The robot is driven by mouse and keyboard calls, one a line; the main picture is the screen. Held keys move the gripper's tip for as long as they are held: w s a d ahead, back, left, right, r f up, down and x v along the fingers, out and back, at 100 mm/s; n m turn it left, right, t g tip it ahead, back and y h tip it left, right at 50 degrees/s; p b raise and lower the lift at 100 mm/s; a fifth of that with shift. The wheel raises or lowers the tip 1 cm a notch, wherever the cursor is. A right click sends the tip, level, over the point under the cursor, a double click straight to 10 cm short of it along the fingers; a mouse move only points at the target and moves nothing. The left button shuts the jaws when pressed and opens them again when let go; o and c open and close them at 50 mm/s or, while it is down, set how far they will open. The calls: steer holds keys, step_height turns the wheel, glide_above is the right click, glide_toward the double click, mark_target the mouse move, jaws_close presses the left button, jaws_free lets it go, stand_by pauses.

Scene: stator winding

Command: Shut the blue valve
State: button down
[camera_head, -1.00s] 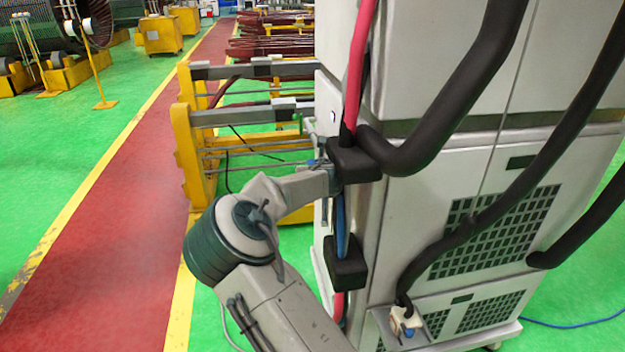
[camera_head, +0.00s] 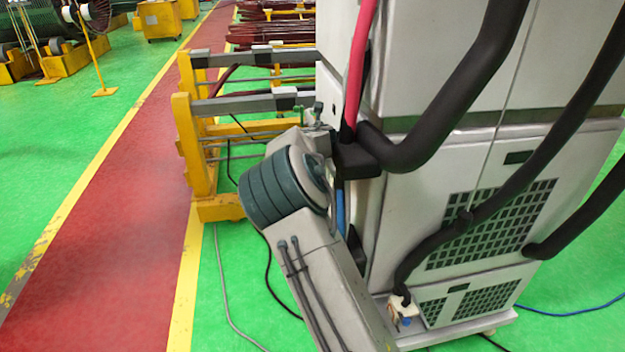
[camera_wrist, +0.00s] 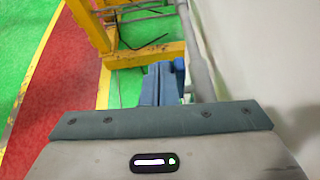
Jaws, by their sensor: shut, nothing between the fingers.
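In the wrist view, my gripper (camera_wrist: 160,70) points away from the camera with its narrow blue-grey fingers close together and nothing seen between them. A brighter blue piece (camera_wrist: 179,68) shows right beside the fingertips, next to a grey pipe (camera_wrist: 198,65). It looks like part of the blue valve, but most of it is hidden, and I cannot tell whether the fingers touch it or how its handle is turned. In the head view, my arm covers the gripper and the valve, at the left side of the grey cabinet (camera_head: 415,200).
Black hoses (camera_head: 455,95) and a red hose (camera_head: 360,65) run along the cabinet. A yellow frame (camera_head: 188,135) with grey bars stands close to the left of my wrist. Cables lie on the green floor. The red walkway (camera_head: 110,230) is clear.

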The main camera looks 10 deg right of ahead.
steer(key=shift+w+r, duration=0.15)
steer(key=shift+w, duration=0.4)
stand_by(0.4)
